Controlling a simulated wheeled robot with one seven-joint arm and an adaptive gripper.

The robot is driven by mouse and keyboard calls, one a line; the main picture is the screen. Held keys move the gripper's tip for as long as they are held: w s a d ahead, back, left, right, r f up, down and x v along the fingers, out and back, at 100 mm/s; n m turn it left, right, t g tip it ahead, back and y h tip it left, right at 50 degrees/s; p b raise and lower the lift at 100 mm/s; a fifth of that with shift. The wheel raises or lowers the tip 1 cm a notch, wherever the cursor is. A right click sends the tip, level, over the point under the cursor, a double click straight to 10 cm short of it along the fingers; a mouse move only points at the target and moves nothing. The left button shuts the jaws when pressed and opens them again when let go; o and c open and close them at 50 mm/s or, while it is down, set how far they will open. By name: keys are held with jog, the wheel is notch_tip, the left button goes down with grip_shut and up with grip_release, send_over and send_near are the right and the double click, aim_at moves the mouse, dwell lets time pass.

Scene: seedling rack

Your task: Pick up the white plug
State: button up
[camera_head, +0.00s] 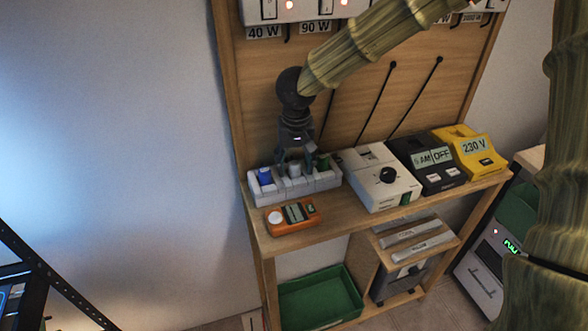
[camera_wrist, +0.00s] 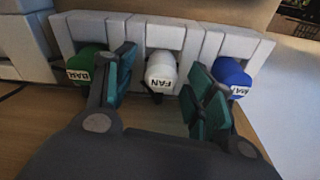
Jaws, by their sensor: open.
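The white plug (camera_wrist: 161,72), labelled FAN, sits in the middle slot of a white holder (camera_wrist: 190,30) in the wrist view. It also shows in the head view (camera_head: 295,170), partly behind my fingers. My gripper (camera_wrist: 160,95) is open, with one green-padded finger on each side of the white plug. I cannot tell whether either finger touches it. My gripper in the head view (camera_head: 296,160) points down at the holder (camera_head: 318,184). A green plug (camera_wrist: 85,65) is at the left and a blue plug (camera_wrist: 232,76) at the right in the wrist view, each close to a finger.
An orange meter (camera_head: 292,217) lies in front of the holder on the wooden shelf (camera_head: 345,222). A white box with a black knob (camera_head: 378,185), a black timer (camera_head: 428,163) and a yellow 230 V unit (camera_head: 468,152) stand to the right. A green tray (camera_head: 320,300) is below.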

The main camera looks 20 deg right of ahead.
jog(key=shift+s+f, duration=0.1)
jog(key=c, duration=1.2)
jog(key=shift+o, duration=0.2)
